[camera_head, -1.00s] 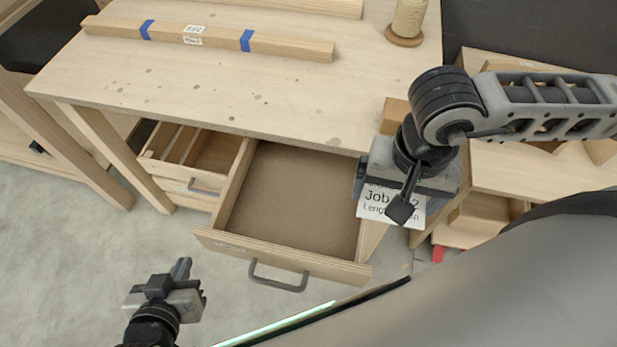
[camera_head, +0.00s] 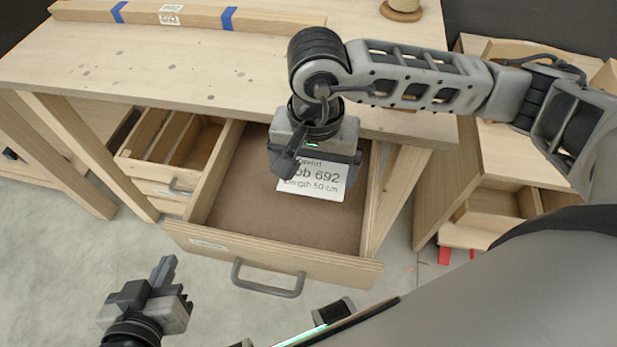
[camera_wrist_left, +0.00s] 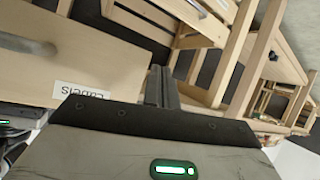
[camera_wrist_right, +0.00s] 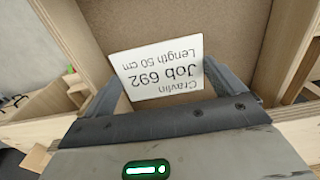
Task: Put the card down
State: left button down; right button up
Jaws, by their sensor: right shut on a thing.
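A white card (camera_head: 318,180) printed "Job 692, Length 50 cm" is in my right gripper (camera_head: 312,165), over the open drawer (camera_head: 240,205). In the right wrist view the card (camera_wrist_right: 160,72) sits between the two fingertips, above the drawer's brown floor (camera_wrist_right: 225,25). I cannot tell how far the card is above that floor. The gripper hides the card's upper edge in the head view. My left gripper (camera_head: 165,275) is empty, in front of the drawer and to its left; its fingers (camera_wrist_left: 161,86) are together in the left wrist view.
A wooden bar with blue bands (camera_head: 195,17) lies on the bench top (camera_head: 150,60). A wooden cabinet (camera_head: 500,170) stands right.

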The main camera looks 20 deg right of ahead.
aim_at(309, 175)
jog(key=shift+w+a+f, duration=0.25)
jog(key=shift+w+f, duration=0.05)
jog(key=shift+f, duration=0.2)
jog(key=shift+w+a+f, duration=0.1)
jog(key=shift+f, duration=1.5)
jog(key=shift+f+b, duration=0.7)
jog(key=shift+b, duration=0.4)
pick_arm(q)
jog(key=shift+s+f, duration=0.15)
jog(key=shift+f, duration=0.3)
pick_arm(e)
jog(key=shift+r, duration=0.1)
jog(key=o, duration=0.6)
jog(key=shift+r+p, duration=0.6)
jog(key=shift+p, duration=0.2)
notch_tip(309, 175, up, 12)
jog(key=shift+f+p, duration=0.2)
jog(key=shift+p, duration=0.4)
pick_arm(q)
jog(key=shift+w+r, duration=0.2)
jog(key=shift+r, duration=0.45)
pick_arm(e)
jog(key=shift+r, duration=0.25)
